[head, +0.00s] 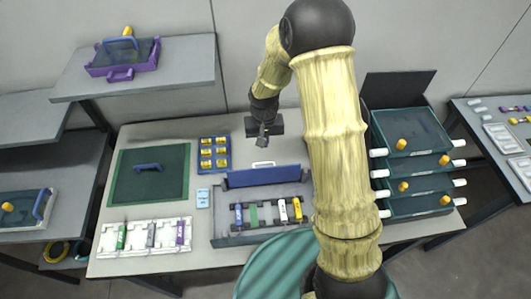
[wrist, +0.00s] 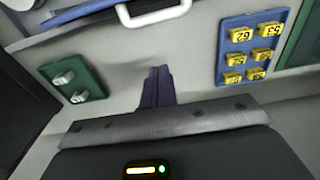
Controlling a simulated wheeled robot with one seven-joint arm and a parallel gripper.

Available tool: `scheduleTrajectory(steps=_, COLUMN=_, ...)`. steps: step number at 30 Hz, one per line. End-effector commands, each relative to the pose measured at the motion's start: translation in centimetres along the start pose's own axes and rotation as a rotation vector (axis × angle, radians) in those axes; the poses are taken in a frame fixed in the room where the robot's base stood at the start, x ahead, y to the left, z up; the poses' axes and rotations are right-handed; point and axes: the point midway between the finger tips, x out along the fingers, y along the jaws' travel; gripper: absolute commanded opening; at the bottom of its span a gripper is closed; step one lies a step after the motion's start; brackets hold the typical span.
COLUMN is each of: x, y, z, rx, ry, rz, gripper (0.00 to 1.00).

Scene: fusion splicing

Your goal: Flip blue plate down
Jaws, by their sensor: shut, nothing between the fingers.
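The blue plate (head: 263,177) stands raised along the back of the grey splicing case (head: 222,232) on the table. A white handle (head: 263,164) shows at its far side. In the wrist view, the blue plate (wrist: 82,13) is a strip at the top left, with the white handle (wrist: 153,14) beside it. My gripper (head: 262,140) is behind and above the plate, apart from it. In the wrist view, my gripper's fingers (wrist: 157,82) are together and empty, pointing toward the handle without touching it.
Several colored modules sit in the case. A blue tray of yellow numbered blocks (head: 214,154) lies left of my gripper, near a green mat (head: 126,190). A stack of teal drawers (head: 415,135) stands right. A white rack (head: 112,239) is at front left.

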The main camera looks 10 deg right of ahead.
Motion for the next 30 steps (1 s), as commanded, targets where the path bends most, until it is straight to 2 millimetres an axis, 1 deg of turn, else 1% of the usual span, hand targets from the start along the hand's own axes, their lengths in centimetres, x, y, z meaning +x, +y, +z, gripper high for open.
scheduleTrajectory(steps=3, x=1.8, y=0.0, z=0.1, rx=0.001, ry=-0.005, rz=0.001, gripper=0.0)
scheduleTrajectory(steps=7, x=3.5, y=0.0, z=0.1, rx=-0.001, ry=-0.004, rz=0.001, gripper=0.0)
scheduleTrajectory(steps=8, x=2.9, y=-0.1, z=0.6, rx=-0.002, ry=-0.001, rz=0.0, gripper=0.0)
scheduleTrajectory(steps=9, x=2.6, y=-0.1, z=1.2, rx=-0.002, ry=-0.002, rz=0.001, gripper=0.0)
scheduleTrajectory(steps=12, x=2.2, y=0.0, z=2.5, rx=-0.001, ry=-0.002, rz=0.001, gripper=0.0)
scheduleTrajectory(steps=16, x=1.9, y=0.0, z=3.5, rx=0.0, ry=-0.001, rz=0.001, gripper=0.0)
scheduleTrajectory(steps=21, x=1.9, y=0.0, z=3.8, rx=0.001, ry=0.001, rz=0.0, gripper=0.0)
scheduleTrajectory(steps=30, x=1.9, y=0.0, z=3.8, rx=0.001, ry=0.003, rz=0.0, gripper=0.0)
